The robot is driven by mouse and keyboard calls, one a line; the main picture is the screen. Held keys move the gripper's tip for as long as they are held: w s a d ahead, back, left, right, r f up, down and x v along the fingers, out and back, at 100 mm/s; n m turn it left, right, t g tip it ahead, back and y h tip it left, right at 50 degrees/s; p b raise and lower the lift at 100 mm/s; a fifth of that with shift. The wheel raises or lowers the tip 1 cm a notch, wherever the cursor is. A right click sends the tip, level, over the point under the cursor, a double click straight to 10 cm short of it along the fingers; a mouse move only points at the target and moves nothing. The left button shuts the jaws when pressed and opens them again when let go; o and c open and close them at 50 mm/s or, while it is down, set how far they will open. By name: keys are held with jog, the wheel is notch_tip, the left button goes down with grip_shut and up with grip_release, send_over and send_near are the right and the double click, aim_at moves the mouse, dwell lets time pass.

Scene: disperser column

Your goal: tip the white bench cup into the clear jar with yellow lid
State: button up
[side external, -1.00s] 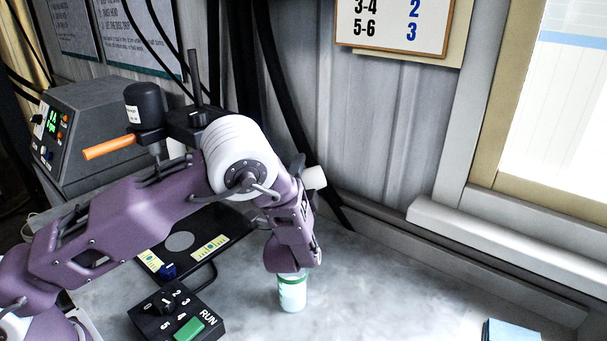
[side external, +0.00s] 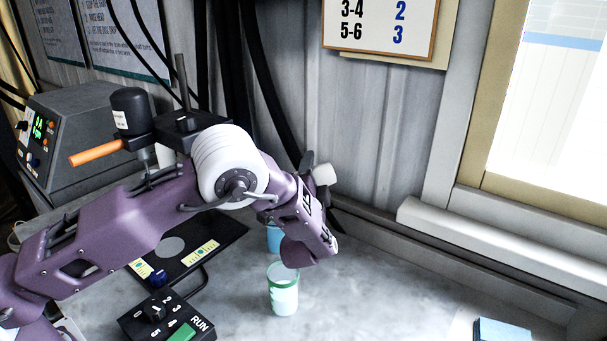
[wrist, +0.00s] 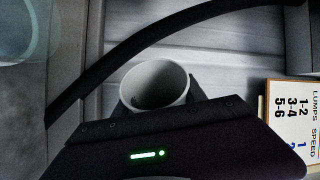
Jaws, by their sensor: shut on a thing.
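The white bench cup (side external: 324,174) is held up in the air, on the upper right side of my wrist in the side view. In the wrist view I look at the cup's open round mouth (wrist: 157,84), with a dark finger on each side. My gripper (side external: 314,168) is shut on the cup. The clear jar (side external: 283,295) stands upright on the bench, below my wrist and apart from the cup. Its rim shows green, its mouth looks open, and pale contents show through the wall. I see no yellow lid.
A blue container (side external: 274,238) stands behind the jar, partly hidden by my wrist. A black control box (side external: 167,315) and a dark plate (side external: 205,245) lie to the left. The disperser motor (side external: 131,110) stands behind my arm. Bench to the jar's right is clear up to a blue pad (side external: 502,330).

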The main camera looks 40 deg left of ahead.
jog(key=shift+w+d, duration=0.15)
jog(key=shift+w, duration=0.05)
